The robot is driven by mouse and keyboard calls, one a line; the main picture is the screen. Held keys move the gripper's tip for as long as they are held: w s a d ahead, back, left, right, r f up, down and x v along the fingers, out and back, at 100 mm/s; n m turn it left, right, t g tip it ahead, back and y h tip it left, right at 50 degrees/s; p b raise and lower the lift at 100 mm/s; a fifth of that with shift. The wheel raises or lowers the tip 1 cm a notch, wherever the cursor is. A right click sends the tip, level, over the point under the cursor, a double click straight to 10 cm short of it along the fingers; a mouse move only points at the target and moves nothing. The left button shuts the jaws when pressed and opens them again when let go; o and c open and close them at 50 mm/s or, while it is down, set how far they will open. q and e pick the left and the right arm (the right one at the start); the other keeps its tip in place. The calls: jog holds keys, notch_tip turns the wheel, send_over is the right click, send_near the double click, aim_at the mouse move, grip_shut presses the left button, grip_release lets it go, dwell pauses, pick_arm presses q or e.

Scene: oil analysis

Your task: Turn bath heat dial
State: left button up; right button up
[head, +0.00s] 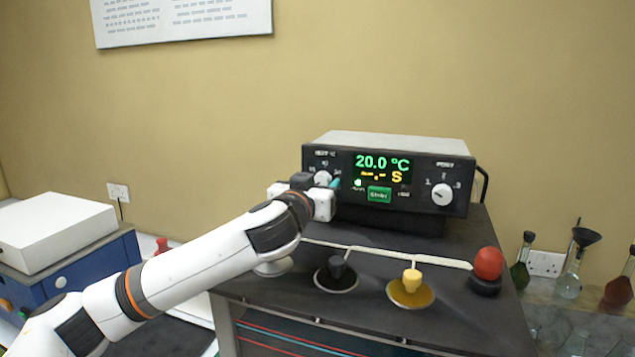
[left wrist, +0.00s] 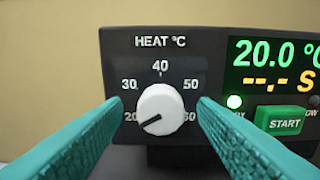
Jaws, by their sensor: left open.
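The heat dial (left wrist: 160,110) is a white round knob with a dark pointer line on the black bath controller (head: 340,205). It is labelled HEAT °C, with marks including 20, 30, 40 and 50. Its pointer aims lower left, near the 20 mark. The display (head: 383,168) reads 20.0 °C. My left gripper (head: 330,182) is in front of the dial, and its teal fingers (left wrist: 75,140) are open on either side of it, apart from the knob. In the head view the gripper partly covers the dial (head: 322,177). My right gripper is not in view.
A second white dial (head: 442,194) is at the controller's right, and a green START button (head: 380,194) is between the dials. Glassware (head: 568,285) stands far right.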

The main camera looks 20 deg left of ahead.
pick_arm(q)
jog(key=shift+c, duration=0.3)
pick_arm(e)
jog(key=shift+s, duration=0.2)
pick_arm(q)
jog(key=c, duration=0.9)
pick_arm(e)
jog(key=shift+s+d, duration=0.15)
